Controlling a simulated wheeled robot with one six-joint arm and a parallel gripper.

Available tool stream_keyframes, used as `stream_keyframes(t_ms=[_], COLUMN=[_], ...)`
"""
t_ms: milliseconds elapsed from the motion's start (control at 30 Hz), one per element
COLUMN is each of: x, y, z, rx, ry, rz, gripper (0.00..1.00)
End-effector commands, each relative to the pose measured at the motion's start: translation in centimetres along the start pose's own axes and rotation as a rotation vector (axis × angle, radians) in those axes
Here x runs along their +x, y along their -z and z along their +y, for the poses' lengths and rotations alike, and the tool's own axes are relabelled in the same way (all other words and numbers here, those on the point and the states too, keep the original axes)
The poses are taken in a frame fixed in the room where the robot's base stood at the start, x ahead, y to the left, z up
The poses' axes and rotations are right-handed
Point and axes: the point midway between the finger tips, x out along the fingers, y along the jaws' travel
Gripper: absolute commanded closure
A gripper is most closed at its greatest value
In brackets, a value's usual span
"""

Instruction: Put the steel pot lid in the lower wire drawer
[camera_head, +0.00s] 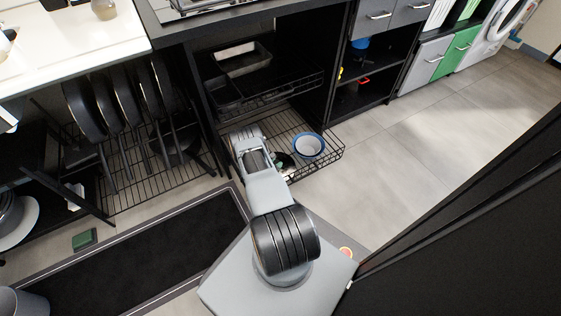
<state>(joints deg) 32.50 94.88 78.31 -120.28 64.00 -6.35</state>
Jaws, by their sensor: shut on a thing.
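The lower wire drawer (325,167) is pulled out low over the floor, below the hob. My arm reaches over its left part. My gripper (282,160) shows only in part beside my forearm, low over or inside the drawer. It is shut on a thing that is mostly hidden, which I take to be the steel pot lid. The lid's outline cannot be made out, nor whether it touches the drawer's wires.
An upper wire drawer (290,87) with a metal tray (243,60) hangs above the lower one. Several dark pans (105,100) stand in a rack at the left. A black mat (150,255) lies on the floor. The floor to the right (420,130) is clear.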

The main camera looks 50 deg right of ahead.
Motion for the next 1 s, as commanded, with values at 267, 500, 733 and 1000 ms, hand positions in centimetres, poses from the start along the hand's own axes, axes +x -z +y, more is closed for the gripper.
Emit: stream_keyframes(t_ms=[267, 500, 733, 1000], x=[3.2, 4.1, 4.1, 4.2], y=[-1.1, -0.4, -0.4, -0.2], z=[0.0, 0.1, 0.0, 0.0], rx=[0.005, 0.001, 0.001, 0.000], ry=[0.002, -0.001, 0.000, 0.000], rz=[-0.003, -0.001, -0.001, 0.000], gripper=[0.95, 0.95, 0.95, 0.49])
